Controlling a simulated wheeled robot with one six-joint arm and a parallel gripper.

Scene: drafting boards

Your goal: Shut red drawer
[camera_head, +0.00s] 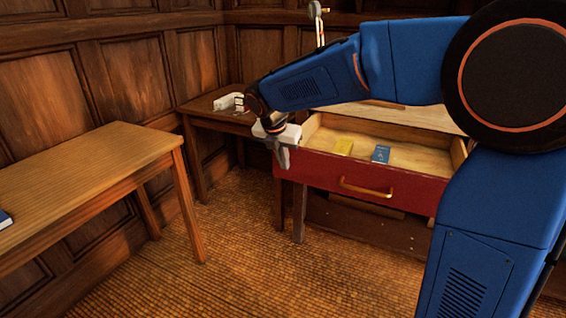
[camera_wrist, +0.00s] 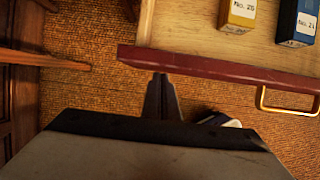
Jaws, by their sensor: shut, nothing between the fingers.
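The red drawer (camera_head: 375,184) stands open, pulled out from under the desk, with a brass handle (camera_head: 366,188) on its front. The top edge of the red front (camera_wrist: 215,66) crosses the wrist view, with the handle (camera_wrist: 288,103) at the right. My gripper (camera_head: 283,160) is shut and empty. It is outside the drawer, at the left end of its front. In the wrist view my fingertips (camera_wrist: 160,80) are close to the red front near its left end; I cannot tell whether they touch it.
A yellow box (camera_head: 343,147) and a blue box (camera_head: 381,153) lie inside the drawer. A wooden table (camera_head: 85,185) stands at the left, with part of a blue object (camera_head: 4,219) on it. A side table (camera_head: 220,118) holds a white object. Open floor (camera_head: 225,255) lies in front.

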